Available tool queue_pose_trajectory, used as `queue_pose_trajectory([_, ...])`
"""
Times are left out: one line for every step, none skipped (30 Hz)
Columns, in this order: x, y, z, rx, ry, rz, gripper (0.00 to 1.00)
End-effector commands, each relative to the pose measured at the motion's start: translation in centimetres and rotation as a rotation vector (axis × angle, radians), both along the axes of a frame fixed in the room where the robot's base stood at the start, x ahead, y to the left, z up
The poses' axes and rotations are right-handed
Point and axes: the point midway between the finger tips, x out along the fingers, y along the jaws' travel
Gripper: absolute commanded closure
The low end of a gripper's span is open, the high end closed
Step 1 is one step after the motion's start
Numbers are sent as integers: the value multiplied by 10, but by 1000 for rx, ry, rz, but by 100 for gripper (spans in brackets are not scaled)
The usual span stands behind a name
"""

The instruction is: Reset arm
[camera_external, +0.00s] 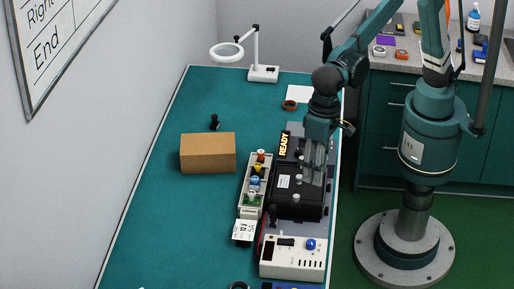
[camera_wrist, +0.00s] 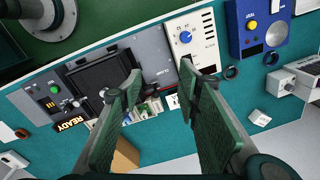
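My gripper (camera_external: 313,172) hangs fingers-down over the right part of the dark burn-in rack (camera_external: 285,207) on the teal bench. In the wrist view my gripper (camera_wrist: 158,92) shows two green-padded fingers spread wide apart with nothing between them. The rack (camera_wrist: 100,75) lies beyond the fingers, with its black lid, a green button and a lit READY sign (camera_wrist: 72,122). In the external view the fingers overlap the lid's right side, so I cannot tell whether they touch it.
A brown box (camera_external: 208,153) stands left of the rack. A narrow tray of coloured parts (camera_external: 254,183) lies beside it. A white control unit with a blue knob (camera_external: 293,258) is in front. A ring lamp (camera_external: 227,52) stands at the back. The bench's left side is mostly clear.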

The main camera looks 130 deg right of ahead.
Motion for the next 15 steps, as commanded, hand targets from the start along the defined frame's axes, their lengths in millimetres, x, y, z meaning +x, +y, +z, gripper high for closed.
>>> queue_pose_trajectory([-8, -6, 6, 0, -8, 17, 67])
queue_pose_trajectory([-13, -9, 9, 1, -14, 28, 67])
queue_pose_trajectory([-18, -13, 13, 1, -21, 44, 67])
queue_pose_trajectory([-22, -17, 16, 1, -28, 55, 67])
queue_pose_trajectory([-26, -20, 19, 1, -34, 66, 67])
queue_pose_trajectory([-32, -24, 23, 0, -41, 81, 67])
queue_pose_trajectory([-36, -27, 26, 0, -46, 93, 67])
queue_pose_trajectory([-40, -31, 28, 0, -53, 104, 67])
queue_pose_trajectory([-46, -35, 32, -1, -61, 120, 67])
queue_pose_trajectory([-50, -38, 34, -1, -67, 131, 67])
queue_pose_trajectory([-55, -41, 37, -3, -73, 143, 67])
queue_pose_trajectory([-61, -45, 40, -4, -80, 157, 67])
queue_pose_trajectory([-66, -48, 42, -5, -86, 170, 67])
queue_pose_trajectory([-70, -50, 45, -6, -92, 181, 67])
queue_pose_trajectory([-76, -54, 47, -8, -101, 197, 67])
